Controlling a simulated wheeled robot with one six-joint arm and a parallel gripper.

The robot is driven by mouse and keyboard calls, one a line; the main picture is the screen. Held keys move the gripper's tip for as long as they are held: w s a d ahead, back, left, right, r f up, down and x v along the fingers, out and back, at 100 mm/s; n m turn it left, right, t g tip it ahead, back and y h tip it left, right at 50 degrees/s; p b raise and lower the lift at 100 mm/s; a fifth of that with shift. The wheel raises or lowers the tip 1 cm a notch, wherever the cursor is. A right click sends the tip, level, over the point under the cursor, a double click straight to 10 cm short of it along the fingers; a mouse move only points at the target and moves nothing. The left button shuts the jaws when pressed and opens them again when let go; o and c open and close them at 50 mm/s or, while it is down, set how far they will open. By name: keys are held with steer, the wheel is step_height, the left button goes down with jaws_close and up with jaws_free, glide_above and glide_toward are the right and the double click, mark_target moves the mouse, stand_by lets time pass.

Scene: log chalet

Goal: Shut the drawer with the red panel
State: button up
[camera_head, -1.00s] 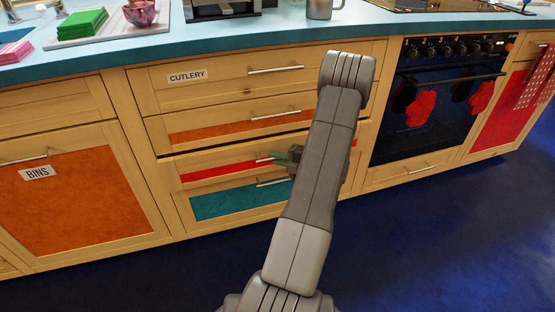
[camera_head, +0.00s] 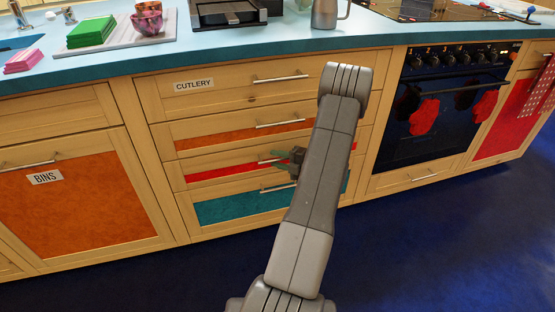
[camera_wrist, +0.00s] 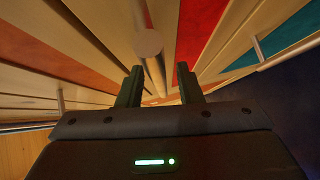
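The drawer with the red panel (camera_head: 215,172) is third down in the wooden drawer stack. Its front looks flush or nearly flush with its neighbours. The red panel also shows in the wrist view (camera_wrist: 200,28). My gripper (camera_head: 268,159) is in front of this drawer, at its handle. In the wrist view my gripper's two fingers (camera_wrist: 159,82) are apart, with the metal handle (camera_wrist: 149,44) showing beyond and between them. I cannot tell whether the fingers touch the handle or the drawer front. My arm hides the drawer's right part in the head view.
Above are the CUTLERY drawer (camera_head: 225,88) and an orange-panel drawer (camera_head: 215,138); below is a teal-panel drawer (camera_head: 230,206). A BINS cupboard (camera_head: 75,205) is left, an oven (camera_head: 440,110) right. The blue floor (camera_head: 430,250) in front is clear.

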steer(key=p+v, duration=0.3)
steer(key=v, duration=1)
steer(key=shift+d, duration=0.15)
steer(key=shift+s+r, duration=0.1)
steer(key=b+x, duration=0.3)
steer(key=x, duration=1)
steer(key=shift+a, duration=0.2)
steer(key=shift+s+d+b, duration=0.2)
steer(key=shift+s+b, duration=0.35)
steer(key=shift+s, duration=0.05)
steer(key=shift+w, duration=0.1)
